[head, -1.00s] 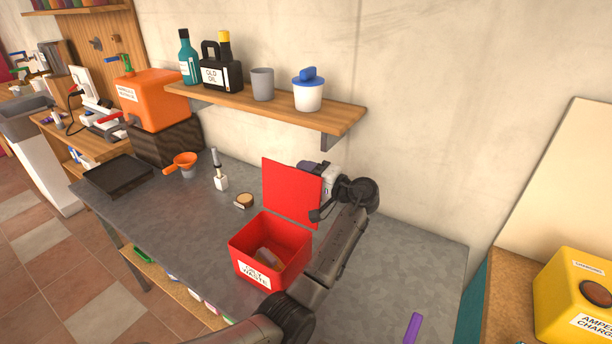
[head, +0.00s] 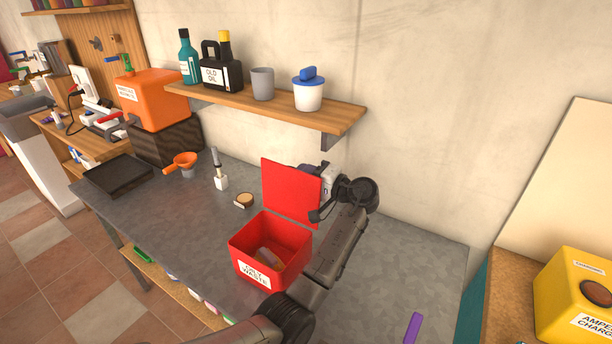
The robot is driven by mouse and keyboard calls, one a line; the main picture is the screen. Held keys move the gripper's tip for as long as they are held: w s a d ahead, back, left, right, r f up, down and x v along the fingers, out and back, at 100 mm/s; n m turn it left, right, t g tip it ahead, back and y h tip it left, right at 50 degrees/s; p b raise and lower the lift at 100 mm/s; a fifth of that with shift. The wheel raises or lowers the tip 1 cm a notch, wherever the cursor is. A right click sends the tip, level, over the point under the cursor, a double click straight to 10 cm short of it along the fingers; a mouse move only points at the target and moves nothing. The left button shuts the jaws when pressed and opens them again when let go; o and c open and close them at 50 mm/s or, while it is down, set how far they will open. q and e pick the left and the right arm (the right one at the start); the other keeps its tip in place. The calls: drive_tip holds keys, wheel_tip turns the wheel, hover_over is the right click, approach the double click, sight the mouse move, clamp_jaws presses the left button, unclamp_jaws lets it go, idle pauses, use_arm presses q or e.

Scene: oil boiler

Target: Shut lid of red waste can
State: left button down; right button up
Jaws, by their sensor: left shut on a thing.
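The red waste can (head: 264,258) stands on the grey worktop with a white label on its front. Its red lid (head: 291,192) stands upright at the back, so the can is open. Something pale lies inside the can. My left arm reaches in from the bottom, past the right side of the can. My left gripper (head: 318,178) is behind the lid's right upper part; its fingertips are mostly hidden by the lid. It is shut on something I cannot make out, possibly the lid. My right gripper is not in view.
A wooden shelf (head: 280,108) with bottles, a grey cup and a white pot hangs above the worktop (head: 150,226). A small round tin (head: 243,201), a white-based tool (head: 220,181) and an orange funnel (head: 184,162) stand left of the lid.

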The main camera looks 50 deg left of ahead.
sight(296, 188)
use_arm(q)
drive_tip(key=shift+s+d+r+n+b, duration=0.2)
drive_tip(key=shift+s+d+n+b, duration=0.15)
drive_tip(key=shift+s+n, duration=0.3)
drive_tip(key=shift+s+d+r+n+b, duration=0.2)
drive_tip(key=shift+s+n+b, duration=0.1)
drive_tip(key=shift+s+n, duration=0.3)
drive_tip(key=shift+s+d+r+n, duration=0.2)
drive_tip(key=shift+s+d+n, duration=0.1)
drive_tip(key=shift+s+n, duration=0.4)
drive_tip(key=shift+s+d+r, duration=0.15)
drive_tip(key=shift+s+d, duration=0.1)
drive_tip(key=shift+s, duration=0.4)
drive_tip(key=shift+s+d, duration=0.35)
drive_tip(key=shift+s, duration=0.5)
drive_tip(key=c, duration=1)
unclamp_jaws()
drive_tip(key=shift+d, duration=0.1)
